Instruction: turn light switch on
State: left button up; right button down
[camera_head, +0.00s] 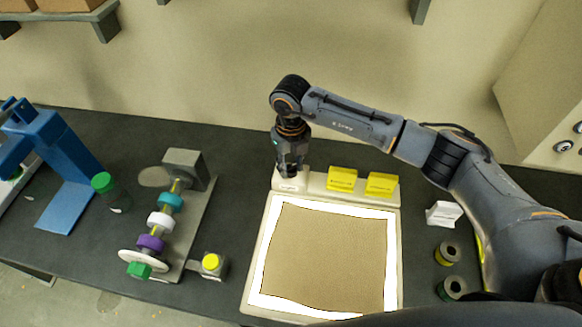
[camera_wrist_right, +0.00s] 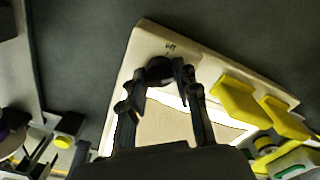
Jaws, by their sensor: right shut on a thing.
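A pale light panel (camera_head: 394,258) lies on the dark bench, with a bright white surface around a tan leather-like sheet (camera_head: 325,258). The light switch, a small black knob (camera_wrist_right: 159,66), is at the panel's far left corner, with small lettering beside it in the wrist view. My right gripper (camera_head: 289,172) points down over that corner. In the wrist view its fingers (camera_wrist_right: 159,82) are shut on the knob, one on each side. The head view hides the knob behind the gripper. My left gripper is not in view.
Two yellow blocks (camera_head: 342,179) (camera_head: 382,184) sit on the panel's back edge, right of the gripper. A shaft stand (camera_head: 192,215) with colored rings and a green-capped jar (camera_head: 116,196) stand left. A white block (camera_head: 443,213) and dark spools (camera_head: 447,253) lie right.

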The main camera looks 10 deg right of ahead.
aim_at(291, 166)
jog(key=shift+m+b, duration=0.4)
jog(key=shift+m, duration=0.7)
jog(key=shift+r, duration=0.1)
jog(key=c, duration=1)
grip_release()
notch_tip(291, 166, up, 12)
jog(key=shift+f, duration=0.1)
